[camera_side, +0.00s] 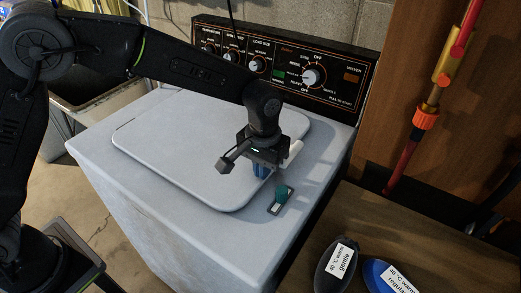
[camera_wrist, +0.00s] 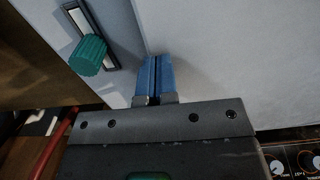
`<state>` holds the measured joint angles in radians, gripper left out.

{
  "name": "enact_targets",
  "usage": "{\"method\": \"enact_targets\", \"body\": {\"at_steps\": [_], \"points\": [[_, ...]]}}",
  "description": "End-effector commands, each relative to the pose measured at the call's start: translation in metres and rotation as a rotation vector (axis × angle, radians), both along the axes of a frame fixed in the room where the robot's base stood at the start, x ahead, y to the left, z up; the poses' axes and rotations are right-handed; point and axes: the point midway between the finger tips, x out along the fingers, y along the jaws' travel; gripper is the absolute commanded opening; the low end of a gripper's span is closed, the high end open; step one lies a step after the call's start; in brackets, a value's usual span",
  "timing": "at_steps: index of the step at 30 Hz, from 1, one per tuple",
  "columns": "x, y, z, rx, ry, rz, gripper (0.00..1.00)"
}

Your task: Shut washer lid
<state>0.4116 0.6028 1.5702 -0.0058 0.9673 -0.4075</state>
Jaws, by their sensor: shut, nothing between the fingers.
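The washer lid (camera_side: 180,150) is a pale rounded panel that lies flat in the top of the white washer (camera_side: 105,165). It looks level with the top in the side view. My gripper (camera_side: 261,171) is over the lid's right part, pointing down, with its blue fingers together and empty. In the wrist view the shut blue fingers (camera_wrist: 154,76) are just above or touching the pale lid surface (camera_wrist: 220,60); I cannot tell which. A green knob (camera_side: 282,192) on a small plate sits on the washer top, right of the fingers; it also shows in the wrist view (camera_wrist: 88,55).
A control panel (camera_side: 290,70) with several dials stands along the washer's back edge. A sink (camera_side: 105,95) is at the left.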

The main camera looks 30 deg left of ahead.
Motion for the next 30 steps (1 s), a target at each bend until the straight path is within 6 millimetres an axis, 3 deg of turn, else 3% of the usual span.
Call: {"method": "enact_targets", "body": {"at_steps": [5,17,23,30], "points": [[0.0,-0.001,-0.018,0.037,0.001,0.0,0.0],[-0.001,0.0,-0.016,0.04,0.001,0.001,0.0],[0.0,0.0,0.014,0.034,-0.008,0.001,0.0],[0.001,-0.001,0.073,0.028,-0.016,0.002,0.0]]}}
